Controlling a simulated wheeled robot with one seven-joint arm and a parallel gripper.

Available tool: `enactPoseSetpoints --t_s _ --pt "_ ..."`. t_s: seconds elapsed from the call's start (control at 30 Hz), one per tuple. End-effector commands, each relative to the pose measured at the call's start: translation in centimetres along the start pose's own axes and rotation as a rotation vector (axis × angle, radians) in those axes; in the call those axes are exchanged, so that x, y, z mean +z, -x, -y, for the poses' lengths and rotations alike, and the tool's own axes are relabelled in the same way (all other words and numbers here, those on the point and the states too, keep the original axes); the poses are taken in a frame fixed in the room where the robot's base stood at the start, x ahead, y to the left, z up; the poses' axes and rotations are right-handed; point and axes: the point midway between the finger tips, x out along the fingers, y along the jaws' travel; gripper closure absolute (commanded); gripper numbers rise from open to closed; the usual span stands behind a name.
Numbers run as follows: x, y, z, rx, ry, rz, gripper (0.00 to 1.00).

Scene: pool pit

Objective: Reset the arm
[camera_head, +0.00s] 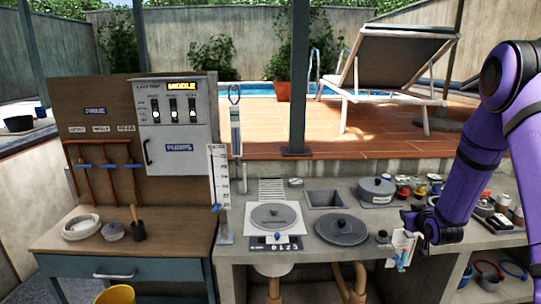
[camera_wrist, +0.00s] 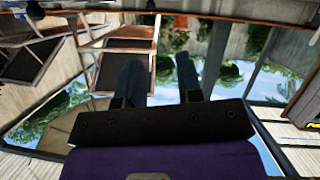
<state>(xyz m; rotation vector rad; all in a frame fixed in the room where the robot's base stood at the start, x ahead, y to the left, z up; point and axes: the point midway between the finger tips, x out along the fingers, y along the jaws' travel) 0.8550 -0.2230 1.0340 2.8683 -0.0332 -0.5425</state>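My purple arm (camera_head: 487,140) comes in from the right side of the head view and bends down over the right part of the counter. My gripper (camera_head: 412,222) is at its dark lower end, small in this view, beside a white holder with coloured pieces (camera_head: 402,249). In the wrist view the two dark fingers of my gripper (camera_wrist: 160,82) stand apart with nothing visible between them. That view is tilted and shows a lounger, greenery and sky beyond the fingers.
The grey counter (camera_head: 300,268) carries a scale with a round lid (camera_head: 273,216), a dark round lid (camera_head: 341,229), a grey pot (camera_head: 376,190) and several small jars. A wooden bench with a control panel (camera_head: 177,111) stands left. The lounger (camera_head: 399,58) is behind.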

Motion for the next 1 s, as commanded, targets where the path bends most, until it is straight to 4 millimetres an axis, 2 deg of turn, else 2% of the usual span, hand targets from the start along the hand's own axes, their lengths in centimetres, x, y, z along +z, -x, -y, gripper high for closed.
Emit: enactPoseSetpoints --t_s 0.03,0.2,0.37,0.5,0.73,1.0 --pt "-1.8 0.9 0.0 0.002 0.000 0.013 0.67" --pt "-6.2 4.1 0.3 0.005 -0.009 0.088 0.67" --pt "-9.7 7.8 0.8 0.005 -0.021 0.159 0.67" --pt "-12.3 11.6 1.4 0.004 -0.038 0.220 0.67" --pt "-15.4 18.4 2.7 -0.005 -0.067 0.318 0.67" --pt "-17.4 27.4 4.5 -0.027 -0.107 0.432 0.67"
